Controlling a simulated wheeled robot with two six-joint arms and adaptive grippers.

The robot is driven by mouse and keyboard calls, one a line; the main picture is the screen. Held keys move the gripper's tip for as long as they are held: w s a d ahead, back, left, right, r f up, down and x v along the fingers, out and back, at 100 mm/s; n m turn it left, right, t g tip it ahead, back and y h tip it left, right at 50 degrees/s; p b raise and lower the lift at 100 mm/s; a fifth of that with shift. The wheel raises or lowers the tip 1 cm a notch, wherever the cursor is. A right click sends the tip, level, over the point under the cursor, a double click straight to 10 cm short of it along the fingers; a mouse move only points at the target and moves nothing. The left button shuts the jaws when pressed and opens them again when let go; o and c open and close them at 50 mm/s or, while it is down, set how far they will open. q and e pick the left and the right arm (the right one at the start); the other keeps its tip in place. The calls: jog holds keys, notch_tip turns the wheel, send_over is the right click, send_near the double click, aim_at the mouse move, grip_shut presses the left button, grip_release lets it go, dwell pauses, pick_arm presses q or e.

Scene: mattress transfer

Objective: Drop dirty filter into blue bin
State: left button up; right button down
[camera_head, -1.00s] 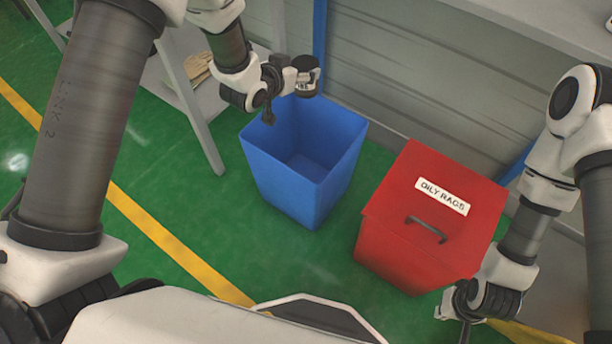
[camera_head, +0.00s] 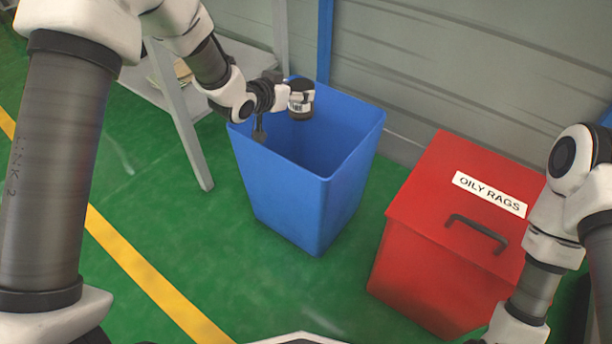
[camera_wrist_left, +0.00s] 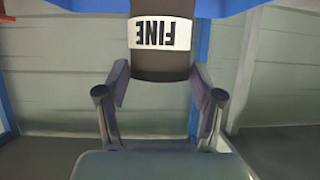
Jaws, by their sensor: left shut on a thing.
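The dirty filter (camera_head: 301,99) is a dark cylinder with a white label band. My left gripper (camera_head: 288,97) is shut on it and holds it over the opening of the blue bin (camera_head: 312,207), near the bin's back left. In the left wrist view the filter (camera_wrist_left: 160,62) is between the two fingers (camera_wrist_left: 160,90), and its label reads "FINE" upside down. The blue bin's rim (camera_wrist_left: 95,5) shows along the top of that view. The bin stands upright and open on the floor. My right gripper is outside the head view; only its arm shows at the right.
A red lidded box (camera_head: 455,235) labelled "OILY RAGS" stands right of the blue bin. A grey table or shelf (camera_head: 190,135) with a leg stands left of the bin. A grey slatted wall (camera_head: 440,75) is behind. Green floor (camera_head: 215,255) with a yellow line is clear in front.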

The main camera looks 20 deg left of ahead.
aim_at(294, 107)
pick_arm(q)
notch_tip(294, 107, down, 5)
jog(key=b, duration=0.3)
jog(key=shift+r, duration=0.2)
jog(key=o, duration=1.3)
jog(key=v, duration=1.2)
